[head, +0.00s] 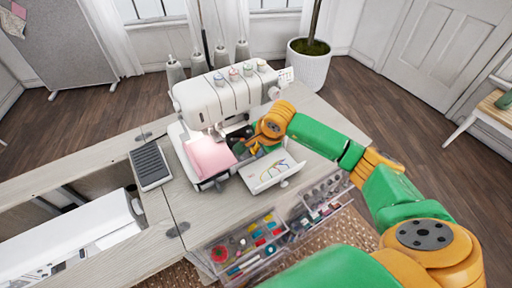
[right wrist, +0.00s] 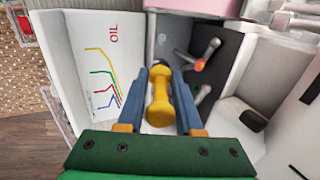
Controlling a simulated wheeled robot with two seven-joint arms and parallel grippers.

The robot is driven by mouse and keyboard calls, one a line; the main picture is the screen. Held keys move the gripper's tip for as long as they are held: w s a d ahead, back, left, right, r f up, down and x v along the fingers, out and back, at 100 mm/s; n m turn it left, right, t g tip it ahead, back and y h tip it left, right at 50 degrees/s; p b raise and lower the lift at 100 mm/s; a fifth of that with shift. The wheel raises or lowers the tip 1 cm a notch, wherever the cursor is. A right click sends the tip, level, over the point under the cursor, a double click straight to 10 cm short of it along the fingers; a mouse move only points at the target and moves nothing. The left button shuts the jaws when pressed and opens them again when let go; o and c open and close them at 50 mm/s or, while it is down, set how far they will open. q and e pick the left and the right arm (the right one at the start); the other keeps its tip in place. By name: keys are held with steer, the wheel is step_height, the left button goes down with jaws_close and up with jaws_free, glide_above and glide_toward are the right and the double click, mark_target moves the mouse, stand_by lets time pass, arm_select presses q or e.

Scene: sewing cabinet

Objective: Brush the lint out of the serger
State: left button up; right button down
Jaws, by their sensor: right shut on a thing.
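The white serger (head: 222,97) stands on the wooden table, its front cover (head: 270,172) folded down. The cover's inside, with coloured thread lines and the word OIL, also shows in the right wrist view (right wrist: 100,65). My right gripper (head: 250,146) is at the serger's open front. In the right wrist view its two blue fingers are shut on a yellow handle (right wrist: 160,98), apparently the brush. The handle points into the open dark looper area (right wrist: 205,55), where grey metal parts show. The brush's bristles are hidden, and I cannot make out lint. My left gripper is out of view.
A pink pad (head: 209,157) lies at the serger's left front. A grey foot pedal (head: 150,165) lies on the table to its left. Clear bins of sewing supplies (head: 248,243) hang at the table's front edge. A white sewing machine (head: 70,240) sits lower left.

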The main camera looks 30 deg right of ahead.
steer(key=shift+w+d+b, duration=0.1)
steer(key=shift+d+b, duration=0.25)
steer(key=shift+d, duration=0.65)
steer(key=shift+f, duration=0.1)
steer(key=shift+d+f+b, duration=0.1)
steer(key=shift+d+b, duration=0.4)
steer(key=shift+d, duration=0.55)
steer(key=shift+w+d+b, duration=0.15)
steer(key=shift+d+b, duration=0.25)
steer(key=shift+d, duration=0.7)
steer(key=shift+d, duration=0.1)
steer(key=shift+w+d+b, duration=0.1)
steer(key=shift+d+b, duration=0.35)
steer(key=shift+d, duration=0.45)
